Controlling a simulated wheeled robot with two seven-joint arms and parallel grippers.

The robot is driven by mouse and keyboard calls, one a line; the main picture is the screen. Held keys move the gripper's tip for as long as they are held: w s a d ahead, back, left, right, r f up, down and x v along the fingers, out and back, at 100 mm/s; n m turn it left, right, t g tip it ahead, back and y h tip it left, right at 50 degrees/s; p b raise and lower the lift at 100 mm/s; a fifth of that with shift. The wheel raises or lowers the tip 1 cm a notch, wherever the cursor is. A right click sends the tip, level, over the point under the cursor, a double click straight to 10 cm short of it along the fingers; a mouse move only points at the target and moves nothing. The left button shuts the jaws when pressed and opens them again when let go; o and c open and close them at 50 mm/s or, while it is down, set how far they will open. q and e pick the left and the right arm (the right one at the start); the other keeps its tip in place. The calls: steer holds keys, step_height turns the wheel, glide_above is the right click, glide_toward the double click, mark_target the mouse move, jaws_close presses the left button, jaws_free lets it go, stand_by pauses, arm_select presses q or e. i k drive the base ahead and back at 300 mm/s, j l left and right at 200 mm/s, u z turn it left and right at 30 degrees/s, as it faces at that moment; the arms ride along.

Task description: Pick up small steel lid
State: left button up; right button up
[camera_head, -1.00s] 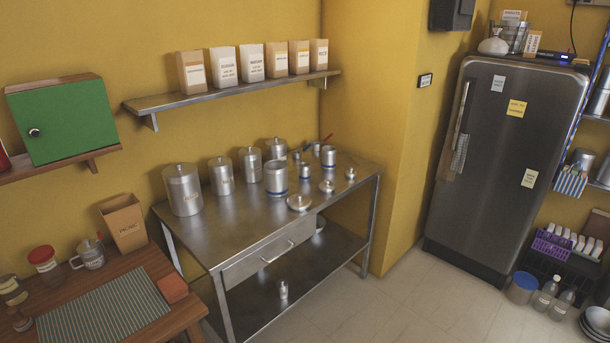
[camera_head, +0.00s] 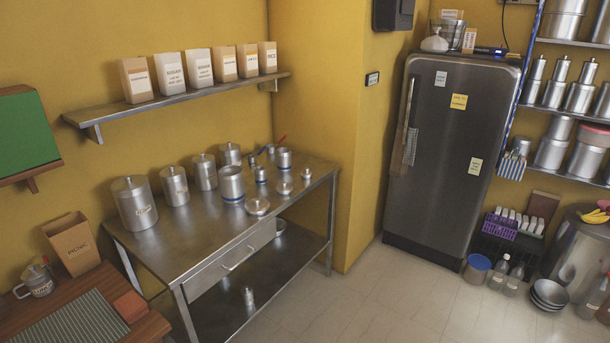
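Three loose steel lids with knobs lie on the steel table (camera_head: 190,246). The largest lid (camera_head: 257,206) is near the front edge. A medium lid (camera_head: 284,188) lies right of it, and the smallest lid (camera_head: 306,173) is farthest right. Open canisters with blue bands stand behind them: a large one (camera_head: 231,183), a small one (camera_head: 261,174) and a medium one (camera_head: 285,158). Lidded canisters, including a large one (camera_head: 134,204), stand along the wall. Neither of my grippers is in view.
A steel shelf (camera_head: 180,97) with paper bags hangs above the table. A wooden table (camera_head: 150,328) stands at lower left. The fridge (camera_head: 452,155) is to the right, with crates, bottles and bowls beside it. The floor (camera_head: 370,300) in front is clear.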

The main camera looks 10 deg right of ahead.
mark_target(306, 173)
steer(key=u, duration=0.45)
steer(key=i+l+u, duration=0.5)
steer(key=l, duration=0.25)
steer(key=i+l+u, duration=0.25)
steer(key=l, duration=0.2)
steer(key=i+l, duration=0.2)
steer(key=l, duration=0.2)
steer(key=i+l, duration=0.15)
steer(key=l, duration=0.2)
steer(key=i+l+u, duration=0.1)
steer(key=l, duration=0.3)
steer(key=i+l, duration=0.25)
steer(key=l, duration=0.15)
steer(key=i+l, duration=0.2)
steer(key=l, duration=0.2)
steer(key=i+l, duration=0.15)
steer(key=l, duration=0.25)
steer(key=u, duration=0.05)
